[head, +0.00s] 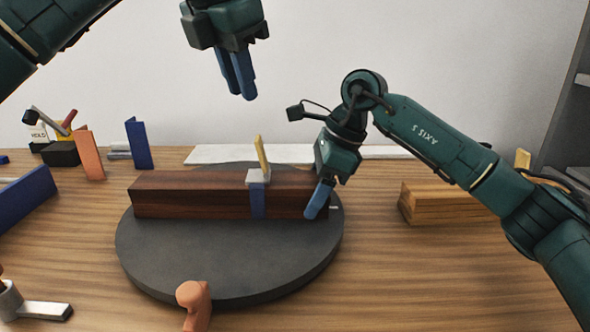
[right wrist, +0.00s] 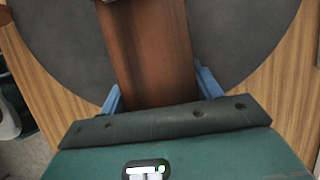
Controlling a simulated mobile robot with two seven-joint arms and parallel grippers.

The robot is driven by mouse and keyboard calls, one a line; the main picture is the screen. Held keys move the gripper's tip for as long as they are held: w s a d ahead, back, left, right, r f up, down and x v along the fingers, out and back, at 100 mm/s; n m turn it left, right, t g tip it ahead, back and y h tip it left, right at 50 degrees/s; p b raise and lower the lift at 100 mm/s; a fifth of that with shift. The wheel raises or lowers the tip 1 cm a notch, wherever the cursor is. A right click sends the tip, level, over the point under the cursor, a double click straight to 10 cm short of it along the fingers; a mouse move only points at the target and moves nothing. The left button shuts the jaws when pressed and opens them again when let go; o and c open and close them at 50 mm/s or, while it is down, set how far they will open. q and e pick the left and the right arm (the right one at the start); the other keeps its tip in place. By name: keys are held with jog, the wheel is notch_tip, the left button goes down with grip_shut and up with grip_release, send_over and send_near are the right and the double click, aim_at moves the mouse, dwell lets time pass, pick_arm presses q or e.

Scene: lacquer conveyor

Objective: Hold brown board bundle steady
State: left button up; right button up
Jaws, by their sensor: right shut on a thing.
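The brown board bundle (head: 200,192) lies flat across the round grey turntable (head: 150,262) in the head view. A clamp (head: 257,180) with a pale head, a yellow handle and a blue lower part sits around the bundle right of its middle. My right gripper (head: 318,201) is shut on the right end of the bundle. In the right wrist view, its blue fingers (right wrist: 158,92) stand on either side of the bundle (right wrist: 148,50). My left gripper (head: 240,88) hangs in the air above the bundle, empty, with its fingers close together; whether they touch is unclear.
A lighter wood block (head: 440,203) lies on the table at the right. An orange rounded object (head: 194,300) stands at the turntable's front edge. Blue and orange angle pieces (head: 89,153) and a dark box (head: 60,153) stand at the left. A white sheet (head: 230,154) lies behind the turntable.

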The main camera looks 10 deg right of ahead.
pick_arm(q)
jog(key=s+d+m+t+y, duration=0.1)
jog(key=m, duration=0.1)
jog(key=s+d+m+t, duration=0.1)
jog(key=m, duration=0.2)
jog(key=s+d+f+m+t+y, duration=0.1)
jog(key=d+m, duration=0.1)
jog(key=shift+m+y, duration=0.3)
jog(key=shift+m, duration=0.1)
grip_shut()
jog(key=s+d+f+m+t+y, duration=0.2)
jog(key=s+d+m+t, duration=0.15)
jog(key=m, duration=0.55)
jog(key=m+t+h, duration=0.1)
jog(key=m+t, duration=0.7)
jog(key=m, duration=1.5)
send_over(274, 187)
jog(key=d, duration=0.4)
jog(key=f, duration=0.7)
jog(key=shift+s+a, duration=0.15)
jog(key=shift+s, duration=0.05)
jog(key=shift+w+a+f, duration=0.15)
jog(key=shift+a, duration=1.1)
jog(key=shift+w+a+f, duration=0.1)
jog(key=shift+a+f, duration=0.1)
jog(key=shift+a, duration=0.4)
